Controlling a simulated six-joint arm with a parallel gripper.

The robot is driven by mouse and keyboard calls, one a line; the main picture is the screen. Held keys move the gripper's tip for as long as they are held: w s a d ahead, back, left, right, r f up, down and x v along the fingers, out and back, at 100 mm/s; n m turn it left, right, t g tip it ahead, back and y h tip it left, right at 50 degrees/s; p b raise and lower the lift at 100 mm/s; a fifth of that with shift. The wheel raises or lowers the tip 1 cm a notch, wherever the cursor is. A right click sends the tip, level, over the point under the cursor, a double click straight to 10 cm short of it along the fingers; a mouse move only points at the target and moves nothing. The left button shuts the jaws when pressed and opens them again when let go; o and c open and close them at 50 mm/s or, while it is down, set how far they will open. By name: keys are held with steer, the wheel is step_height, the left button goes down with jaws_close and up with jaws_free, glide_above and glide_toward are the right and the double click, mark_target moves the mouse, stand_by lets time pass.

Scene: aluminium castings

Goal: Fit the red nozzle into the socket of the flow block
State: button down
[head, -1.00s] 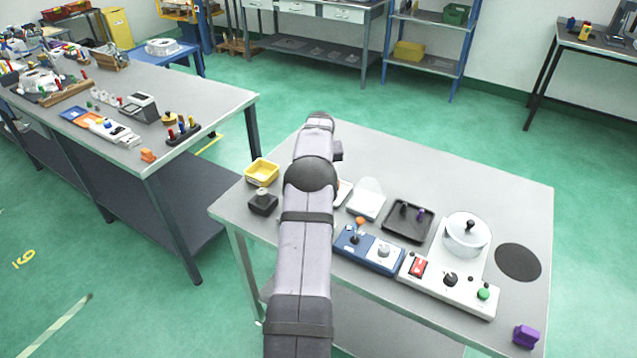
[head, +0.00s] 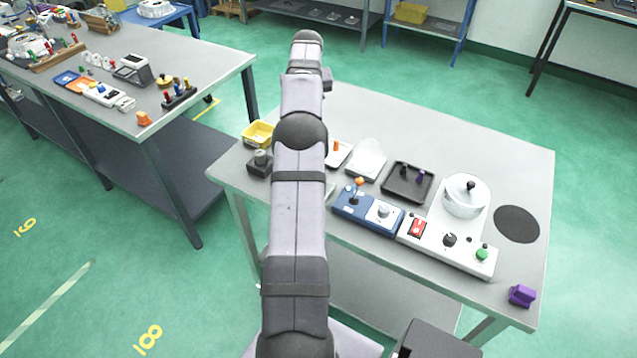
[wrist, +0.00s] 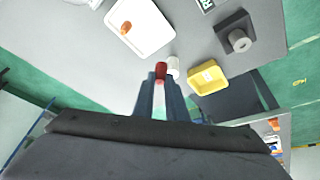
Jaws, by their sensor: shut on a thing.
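The red nozzle (wrist: 160,69) shows as a small red piece at the tips of my gripper (wrist: 163,84) in the wrist view. The two fingers are shut on it. A small white round piece (wrist: 174,65) sits right beside the red one; I cannot tell whether they are joined. A dark block with a grey round part on top (wrist: 238,38) stands apart from the gripper at the upper right. It also shows left of my arm in the head view (head: 260,164). I cannot tell whether it is the flow block, and no socket is clear. My arm hides the gripper in the head view.
A yellow bin (wrist: 207,78) stands close right of the gripper. A white tray (wrist: 150,28) holds an orange piece (wrist: 126,28). Right of my arm are a blue control box (head: 368,213), a black tray (head: 408,183) and a silver pot (head: 465,196). The table's back is clear.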

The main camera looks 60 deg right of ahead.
steer(key=shift+w+a+r+n+p, duration=0.5)
steer(key=shift+w+a+r, duration=0.55)
steer(key=shift+a+r, duration=1.9)
steer(key=s+a+f+m+g, duration=0.3)
steer(key=s+m, duration=0.3)
steer(key=m, duration=0.4)
steer(key=s+a+f+m+g+y, duration=0.1)
steer(key=s+a+f+m+g, duration=0.2)
steer(key=s+m, duration=0.3)
steer(key=a+f+m, duration=0.1)
steer(key=m, duration=0.3)
steer(key=shift+s+f+g, duration=0.25)
steer(key=shift+s+g, duration=0.05)
steer(key=shift+s, duration=0.1)
steer(key=shift+f+p, duration=1.85)
steer(key=shift+f, duration=3.15)
steer(key=shift+f, duration=0.15)
